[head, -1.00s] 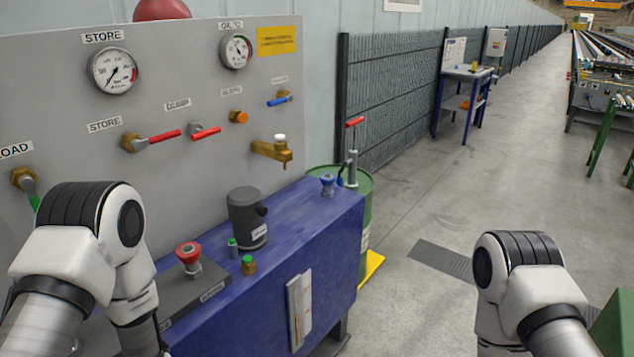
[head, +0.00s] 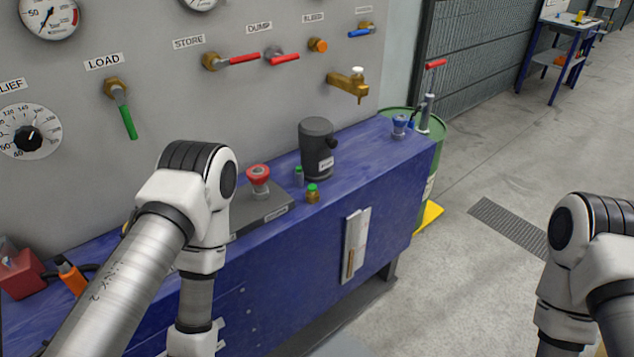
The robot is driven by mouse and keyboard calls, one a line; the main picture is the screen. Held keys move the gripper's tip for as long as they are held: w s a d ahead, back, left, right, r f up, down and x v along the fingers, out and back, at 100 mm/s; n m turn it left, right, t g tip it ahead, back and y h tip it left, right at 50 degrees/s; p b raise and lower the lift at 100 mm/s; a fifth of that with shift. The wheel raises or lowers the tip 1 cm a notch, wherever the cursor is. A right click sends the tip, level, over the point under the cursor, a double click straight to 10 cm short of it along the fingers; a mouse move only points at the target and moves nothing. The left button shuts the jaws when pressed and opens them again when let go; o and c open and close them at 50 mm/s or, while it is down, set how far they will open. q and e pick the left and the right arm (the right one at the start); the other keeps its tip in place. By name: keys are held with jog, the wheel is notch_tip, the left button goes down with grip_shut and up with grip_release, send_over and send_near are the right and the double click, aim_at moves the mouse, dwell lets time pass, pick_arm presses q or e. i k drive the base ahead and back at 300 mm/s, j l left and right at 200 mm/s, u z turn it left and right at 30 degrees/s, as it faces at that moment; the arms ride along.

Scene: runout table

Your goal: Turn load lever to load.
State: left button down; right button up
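The load lever (head: 126,118) has a green handle on a brass valve body, under the LOAD label (head: 103,61) on the grey panel (head: 180,100). Its handle hangs down, tilted slightly to the lower right. My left arm stands in front of the blue bench, to the right of and below the lever, and does not touch it. My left gripper is out of view; only arm links show. My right arm is at the right edge, and its gripper is also out of view.
Red-handled store (head: 240,59) and dump (head: 284,58) levers sit right of the load lever, and a relief dial (head: 29,132) sits left. A red emergency button (head: 258,176) and dark cylinder (head: 317,150) stand on the blue bench (head: 290,240). Open floor lies right.

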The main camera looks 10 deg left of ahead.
aim_at(117, 91)
jog(key=u, duration=1.35)
